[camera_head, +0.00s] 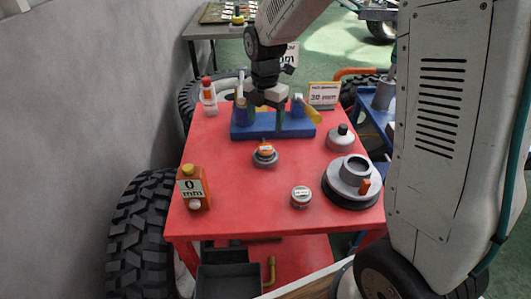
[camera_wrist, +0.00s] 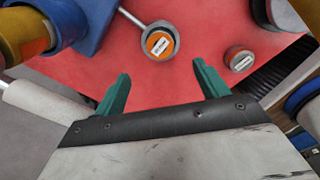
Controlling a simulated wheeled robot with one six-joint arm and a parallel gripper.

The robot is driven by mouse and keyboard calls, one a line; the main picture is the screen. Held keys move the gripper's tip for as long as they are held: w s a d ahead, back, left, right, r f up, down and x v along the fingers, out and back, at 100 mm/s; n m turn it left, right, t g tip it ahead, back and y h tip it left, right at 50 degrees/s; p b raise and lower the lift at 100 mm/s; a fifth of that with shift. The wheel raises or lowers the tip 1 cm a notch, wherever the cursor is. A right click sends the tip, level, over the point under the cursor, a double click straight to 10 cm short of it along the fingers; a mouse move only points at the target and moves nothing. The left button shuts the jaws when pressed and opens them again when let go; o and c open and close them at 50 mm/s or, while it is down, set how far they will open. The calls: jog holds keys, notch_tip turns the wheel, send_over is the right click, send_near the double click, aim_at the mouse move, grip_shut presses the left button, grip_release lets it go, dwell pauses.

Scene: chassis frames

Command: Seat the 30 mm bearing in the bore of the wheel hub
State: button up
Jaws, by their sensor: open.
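The wheel hub (camera_head: 337,183), grey with a raised round collar and an orange tab, sits at the right front of the red table. A small grey round piece with an orange label (camera_head: 265,158) lies near the table's middle; it also shows in the wrist view (camera_wrist: 174,40). A small pale cylinder with a white label (camera_head: 301,197) stands left of the hub and also shows in the wrist view (camera_wrist: 239,59). I cannot tell which is the 30 mm bearing. My gripper (camera_wrist: 162,68) is open and empty, its green fingers apart, above the table by the blue block.
The front middle is clear. Tyres stand beside the table.

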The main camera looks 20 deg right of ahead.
aim_at(265, 148)
notch_tip(265, 148, down, 11)
jog(key=shift+r, duration=0.2)
dwell(0.3)
jog(key=shift+c, duration=0.3)
jog(key=shift+r, duration=0.1)
jog(key=c, duration=1.4)
